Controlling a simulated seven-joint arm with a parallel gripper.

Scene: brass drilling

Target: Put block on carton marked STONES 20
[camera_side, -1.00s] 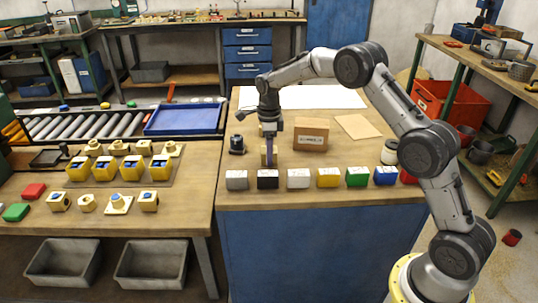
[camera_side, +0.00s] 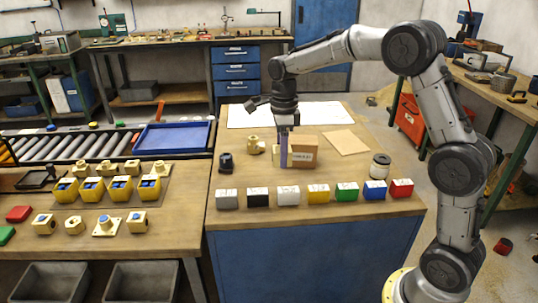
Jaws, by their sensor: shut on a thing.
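My gripper (camera_side: 284,132) points straight down over the middle of the wooden bench, shut on a narrow purple-blue block (camera_side: 284,152) that hangs upright. The brown cardboard carton (camera_side: 304,150) stands behind and to the right of the block. In the picture the block overlaps the carton's left part; I cannot tell whether they touch. A small printed label is on the carton's front, too small to read.
A row of several coloured boxes, from grey (camera_side: 227,198) to red (camera_side: 401,188), lies in front. A brass part (camera_side: 255,145) and a dark part (camera_side: 226,163) stand to the left. A flat brown sheet (camera_side: 345,142) lies behind.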

